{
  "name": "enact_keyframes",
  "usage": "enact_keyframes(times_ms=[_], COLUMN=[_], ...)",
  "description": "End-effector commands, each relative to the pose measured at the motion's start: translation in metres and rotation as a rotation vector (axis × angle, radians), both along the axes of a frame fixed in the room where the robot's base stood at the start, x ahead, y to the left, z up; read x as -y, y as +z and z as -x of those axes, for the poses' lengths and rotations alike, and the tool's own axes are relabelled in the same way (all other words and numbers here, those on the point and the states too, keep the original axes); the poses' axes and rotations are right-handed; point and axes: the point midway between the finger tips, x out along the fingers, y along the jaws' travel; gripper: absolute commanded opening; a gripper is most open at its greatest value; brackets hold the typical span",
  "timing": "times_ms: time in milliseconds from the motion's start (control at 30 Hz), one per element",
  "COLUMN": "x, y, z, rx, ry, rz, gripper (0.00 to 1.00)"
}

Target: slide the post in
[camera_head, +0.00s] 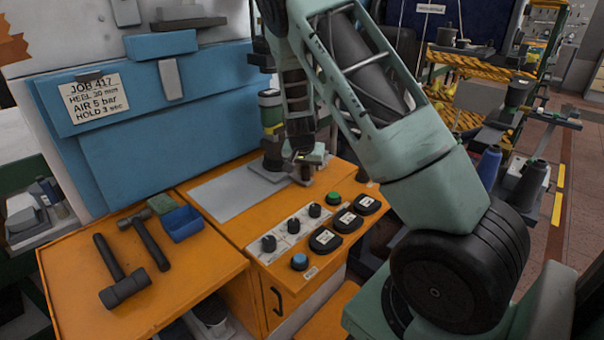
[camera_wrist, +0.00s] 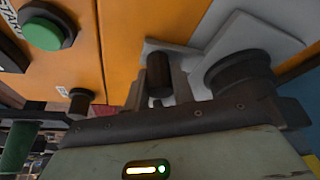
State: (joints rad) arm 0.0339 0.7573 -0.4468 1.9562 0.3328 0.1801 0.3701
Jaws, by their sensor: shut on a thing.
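My gripper (camera_head: 308,158) is low over the orange machine top, beside the grey plate. It is shut on the post, but its fingertips are hard to make out. A short dark cylinder, seemingly the post (camera_wrist: 159,78), shows just ahead of the gripper body in the wrist view. A larger dark round part (camera_wrist: 238,75) stands to its right over the grey metal (camera_wrist: 250,30). In the head view the machine's upright column (camera_head: 271,110) is just left of my gripper. The post's lower end and any opening for it are hidden.
A green button (camera_head: 334,199), black knobs (camera_head: 268,243) and a blue button (camera_head: 299,262) sit on the front panel. The flat grey plate (camera_head: 225,195) is bare at left.

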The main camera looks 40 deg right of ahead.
Motion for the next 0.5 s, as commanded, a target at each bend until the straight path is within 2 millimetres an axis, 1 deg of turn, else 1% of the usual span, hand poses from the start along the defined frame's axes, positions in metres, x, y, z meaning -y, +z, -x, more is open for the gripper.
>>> enact_keyframes(times_ms=[33, 267, 300, 367, 500], x=[0.0049, 0.0065, 0.0068, 0.0067, 0.0049], y=[0.0009, 0.0014, 0.0015, 0.0015, 0.0011], z=[0.0007, 0.0009, 0.0010, 0.0010, 0.0006], rx=[0.002, 0.004, 0.004, 0.003, 0.003], ry=[-0.005, -0.007, -0.007, -0.007, -0.006], rz=[0.006, 0.008, 0.008, 0.009, 0.006], gripper=[0.00, 0.00, 0.30, 0.46, 0.46])
